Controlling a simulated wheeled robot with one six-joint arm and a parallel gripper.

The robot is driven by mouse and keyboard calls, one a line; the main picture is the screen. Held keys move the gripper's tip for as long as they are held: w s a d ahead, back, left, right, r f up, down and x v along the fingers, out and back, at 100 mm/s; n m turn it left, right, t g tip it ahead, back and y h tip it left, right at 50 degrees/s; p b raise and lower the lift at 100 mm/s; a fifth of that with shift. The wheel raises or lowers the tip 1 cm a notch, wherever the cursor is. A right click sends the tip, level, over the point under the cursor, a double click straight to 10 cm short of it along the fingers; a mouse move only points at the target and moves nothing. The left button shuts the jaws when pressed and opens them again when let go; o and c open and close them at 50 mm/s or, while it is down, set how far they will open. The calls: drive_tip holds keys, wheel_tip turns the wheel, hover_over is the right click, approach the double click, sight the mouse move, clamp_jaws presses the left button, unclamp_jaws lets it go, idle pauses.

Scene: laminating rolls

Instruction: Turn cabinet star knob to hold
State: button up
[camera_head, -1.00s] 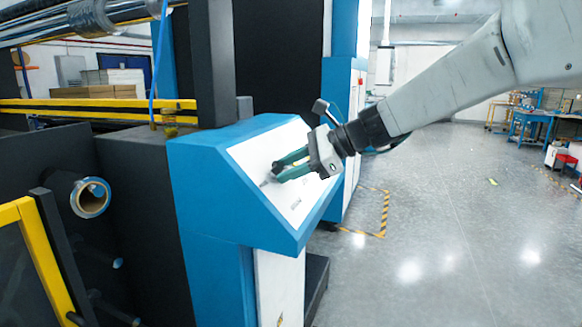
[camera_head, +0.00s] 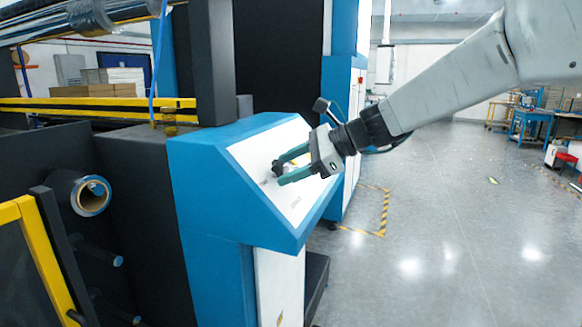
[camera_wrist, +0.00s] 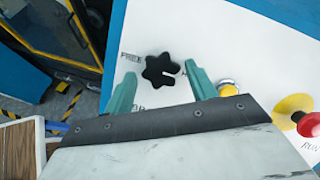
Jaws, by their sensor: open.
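The black star knob (camera_wrist: 160,70) is on the white sloped panel (camera_wrist: 225,50) of the blue cabinet. A white slot in the knob points right in the wrist view. "FREE" is printed at its upper left; a label at its right is mostly hidden by a finger, and one below is partly hidden. In the head view the knob (camera_head: 277,169) is a small dark shape at the fingertips. My gripper (camera_head: 281,171) is open, its green fingers on either side of the knob. In the wrist view a gap shows between the knob and each finger; contact is not visible.
A yellow button (camera_wrist: 228,88) is close to the right finger in the wrist view. A red knob on a yellow base (camera_wrist: 293,112) is farther right, near "RUN". A yellow-framed guard (camera_head: 45,255) stands left of the blue cabinet (camera_head: 215,190).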

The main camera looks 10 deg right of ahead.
drive_tip(key=v, duration=0.7)
drive_tip(key=shift+s+d, duration=0.2)
drive_tip(key=shift+d, duration=0.05)
drive_tip(key=shift+r, duration=0.1)
drive_tip(key=s+d+f+n+g+h, duration=0.1)
drive_tip(key=s+d+f+n+h, duration=0.1)
drive_tip(key=s+f+n, duration=0.3)
drive_tip(key=s+d+f+n+g+h, duration=0.1)
drive_tip(key=s+f+n+h, duration=0.4)
drive_tip(key=s, duration=0.9)
drive_tip(key=s+d+f+n+g+h, duration=0.1)
drive_tip(key=s+d+f+n+h, duration=0.2)
drive_tip(key=s+n, duration=0.5)
wheel_tip(320, 180, down, 2)
drive_tip(key=shift+s+d+f+g+h, duration=0.1)
drive_tip(key=shift+s+d+g+h, duration=0.25)
drive_tip(key=shift+s+h, duration=0.35)
